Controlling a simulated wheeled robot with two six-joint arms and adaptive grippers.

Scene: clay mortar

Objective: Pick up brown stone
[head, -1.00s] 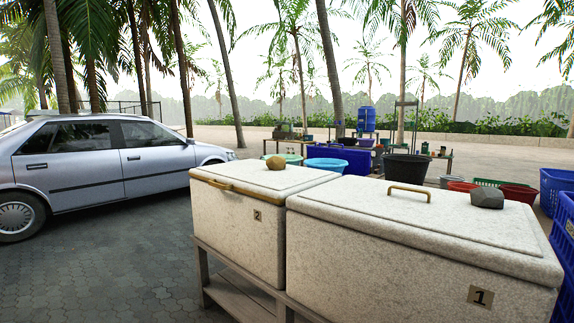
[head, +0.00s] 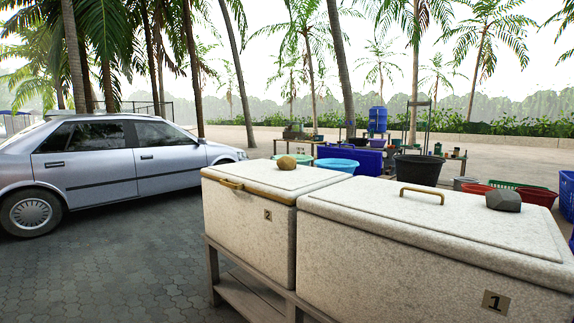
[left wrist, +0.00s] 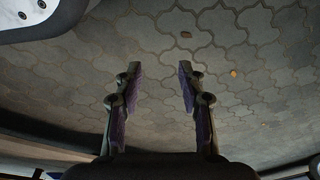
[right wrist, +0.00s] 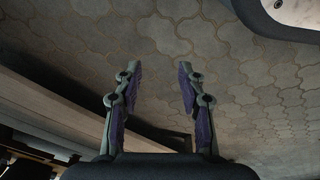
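The brown stone (head: 286,163) rests on the lid of the white speckled chest marked 2 (head: 248,228), near the lid's far side. A grey stone (head: 503,200) rests on the lid of the chest marked 1 (head: 430,250), to the right. My left gripper (left wrist: 159,72) is open and empty above the paving in the left wrist view. My right gripper (right wrist: 158,72) is open and empty above the paving in the right wrist view. Neither gripper shows in the head view, and both are away from the stones.
The chests stand on a wooden stand (head: 250,297). A silver car (head: 110,165) is parked at the left, with clear paving (head: 110,275) before it. Tubs and a black bucket (head: 418,170) stand behind the chests.

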